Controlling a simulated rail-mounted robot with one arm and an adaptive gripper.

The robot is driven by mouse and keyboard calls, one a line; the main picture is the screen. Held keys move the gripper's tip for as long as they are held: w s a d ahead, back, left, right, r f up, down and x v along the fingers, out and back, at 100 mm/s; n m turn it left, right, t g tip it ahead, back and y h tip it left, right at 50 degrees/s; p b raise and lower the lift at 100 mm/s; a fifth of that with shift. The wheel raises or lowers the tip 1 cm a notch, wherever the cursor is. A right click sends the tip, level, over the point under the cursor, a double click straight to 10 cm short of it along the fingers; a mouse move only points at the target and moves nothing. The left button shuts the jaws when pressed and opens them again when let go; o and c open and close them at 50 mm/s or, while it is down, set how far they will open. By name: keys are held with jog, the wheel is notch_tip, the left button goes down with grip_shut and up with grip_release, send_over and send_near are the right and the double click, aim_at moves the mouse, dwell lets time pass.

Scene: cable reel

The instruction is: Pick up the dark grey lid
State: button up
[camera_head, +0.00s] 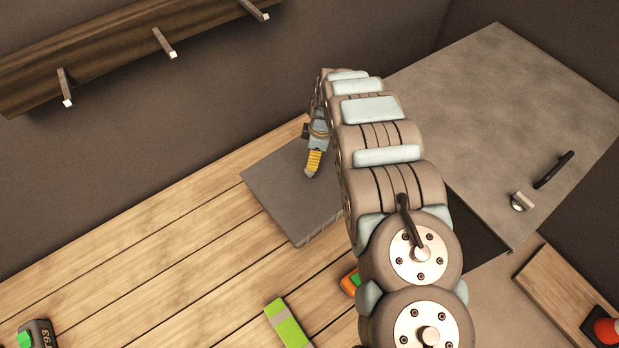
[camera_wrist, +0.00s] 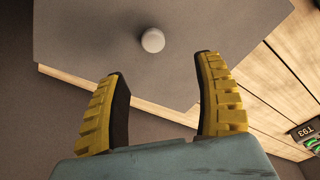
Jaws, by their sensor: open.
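The dark grey lid (camera_head: 282,205) is a flat, square plate on the wooden table, partly hidden behind my arm in the head view. It fills the top of the wrist view (camera_wrist: 82,40), where a round pale knob (camera_wrist: 152,40) stands on it. My gripper (camera_head: 312,168) is over the lid, with yellow ridged fingers. In the wrist view my gripper (camera_wrist: 162,66) is open and empty, its fingers apart, and the knob shows just beyond the gap between the fingertips. I cannot tell the exact height above the lid.
A green block (camera_head: 288,322) and an orange-green object (camera_head: 351,282) lie near the lid. A dark object marked T93 (camera_head: 38,334) sits far left. A large grey cabinet (camera_head: 510,100) with a black handle stands right. A wall rack (camera_head: 120,45) with pegs hangs above. The table's left part is mostly clear.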

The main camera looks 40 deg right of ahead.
aim_at(308, 172)
jog(key=f, duration=0.5)
jog(key=shift+w+a+f+b, duration=0.25)
jog(key=shift+w+f+b, duration=0.05)
jog(key=shift+f+b, duration=0.1)
jog(key=shift+w+d+f+b, duration=0.2)
jog(key=shift+f+b, duration=0.25)
jog(key=shift+f, duration=0.45)
jog(key=shift+w+d+f+b, duration=0.15)
jog(key=shift+f+b, duration=0.3)
jog(key=shift+f, duration=0.45)
jog(key=shift+w+a+f+b, duration=0.1)
jog(key=shift+a+f+b, duration=0.05)
jog(key=shift+f+b, duration=0.75)
grip_shut()
